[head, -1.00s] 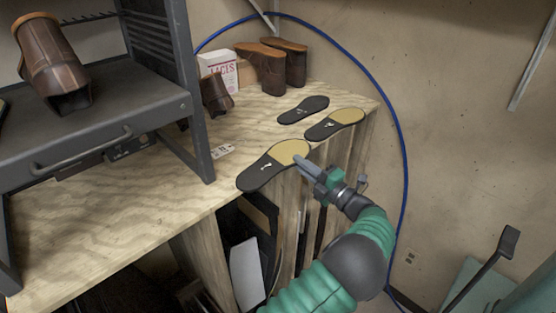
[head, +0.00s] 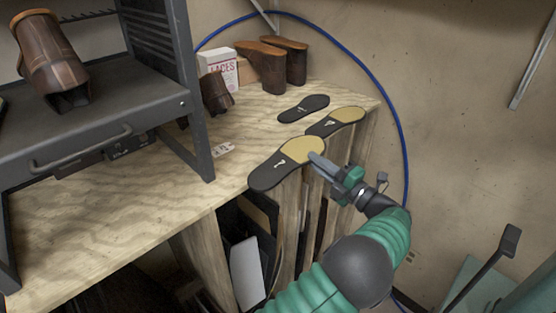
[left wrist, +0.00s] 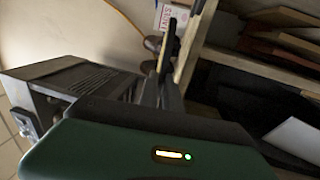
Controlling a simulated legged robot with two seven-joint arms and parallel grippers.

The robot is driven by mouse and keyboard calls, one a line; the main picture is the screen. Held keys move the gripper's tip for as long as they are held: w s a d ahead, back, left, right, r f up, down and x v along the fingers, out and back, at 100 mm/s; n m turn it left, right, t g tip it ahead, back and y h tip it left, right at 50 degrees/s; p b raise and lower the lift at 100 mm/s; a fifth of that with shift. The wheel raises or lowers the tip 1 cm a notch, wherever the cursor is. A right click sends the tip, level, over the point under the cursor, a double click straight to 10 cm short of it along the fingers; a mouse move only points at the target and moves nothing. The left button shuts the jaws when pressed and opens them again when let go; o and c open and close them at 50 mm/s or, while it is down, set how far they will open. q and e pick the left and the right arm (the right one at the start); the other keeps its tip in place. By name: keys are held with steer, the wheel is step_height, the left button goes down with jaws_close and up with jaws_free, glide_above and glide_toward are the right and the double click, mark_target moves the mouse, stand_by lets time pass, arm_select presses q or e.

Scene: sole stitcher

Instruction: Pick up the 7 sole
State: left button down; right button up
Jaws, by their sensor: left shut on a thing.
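The sole (head: 287,164) is black with a tan patch at its wide end and a white mark like a 7 near its narrow end. My left gripper (head: 317,161) is shut on the edge of its wide end, at the front edge of the bench. The sole looks slightly raised over that edge, but the gap is hard to judge. In the left wrist view the gripper's fingers (left wrist: 163,88) point away, with thin edge-on strips between and beside them. Two other soles, a small dark one (head: 303,108) and a tan-ended one (head: 348,114), lie behind it. My right gripper does not show.
The wooden bench (head: 120,215) has free room at left. A grey metal rack (head: 195,100) stands on it with a brown boot. Open slots hold sheets below.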

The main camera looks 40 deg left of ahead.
arm_select(q)
steer(key=d+b, duration=0.1)
steer(key=d, duration=0.8)
steer(key=shift+s+r+b, duration=0.35)
steer(key=shift+r, duration=0.1)
steer(key=shift+a, duration=0.1)
